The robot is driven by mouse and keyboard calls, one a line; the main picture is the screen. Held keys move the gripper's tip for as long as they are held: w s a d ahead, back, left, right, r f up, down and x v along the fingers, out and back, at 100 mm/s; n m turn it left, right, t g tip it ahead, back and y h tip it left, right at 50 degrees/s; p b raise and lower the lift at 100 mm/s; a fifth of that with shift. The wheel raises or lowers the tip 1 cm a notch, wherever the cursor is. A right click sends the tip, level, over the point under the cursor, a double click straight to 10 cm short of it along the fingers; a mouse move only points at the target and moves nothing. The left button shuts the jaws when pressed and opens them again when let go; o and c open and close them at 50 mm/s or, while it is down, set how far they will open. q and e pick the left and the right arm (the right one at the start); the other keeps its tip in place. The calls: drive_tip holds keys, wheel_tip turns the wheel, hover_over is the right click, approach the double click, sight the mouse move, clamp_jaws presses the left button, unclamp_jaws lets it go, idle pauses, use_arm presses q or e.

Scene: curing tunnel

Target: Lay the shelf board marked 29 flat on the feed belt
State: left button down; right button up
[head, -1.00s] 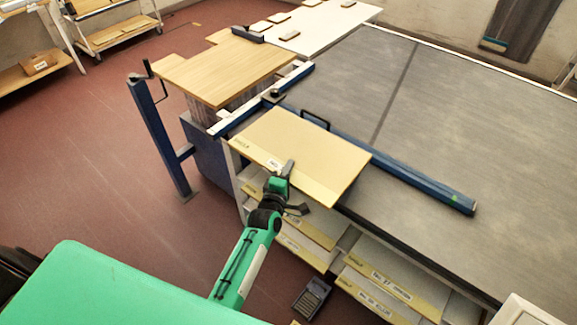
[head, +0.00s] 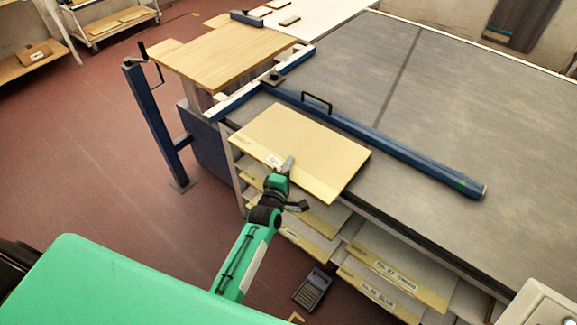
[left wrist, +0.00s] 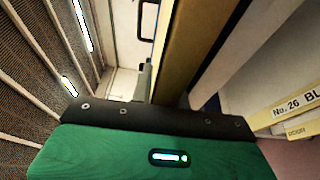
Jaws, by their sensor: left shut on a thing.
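A cream shelf board (head: 305,145) is held near level at the near left corner of the grey feed belt (head: 470,110), above the shelf rack. Its label is too small to read in the head view. My left gripper (head: 284,168) is shut on the board's near edge, by the label. In the left wrist view the board (left wrist: 186,50) shows edge-on, rising from between the jaws of the green gripper. I cannot tell whether the board touches anything beneath it. My right gripper is not in view.
A blue bar (head: 390,145) with a black handle lies across the belt behind the board. Below are rack shelves with labelled boards (head: 395,275). A wood-topped table (head: 225,58) and a blue post (head: 155,125) stand left. The belt beyond the bar is clear.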

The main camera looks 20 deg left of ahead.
use_arm(q)
drive_tip(key=shift+f+b, duration=0.4)
drive_tip(key=shift+b, duration=0.05)
idle(0.5)
drive_tip(key=c, duration=1.3)
unclamp_jaws()
drive_tip(key=shift+f, duration=0.2)
drive_tip(key=s+b, duration=0.3)
drive_tip(key=s, duration=1)
drive_tip(key=shift+s+a+r, duration=0.1)
drive_tip(key=shift+s+r, duration=0.05)
drive_tip(key=shift+s, duration=0.25)
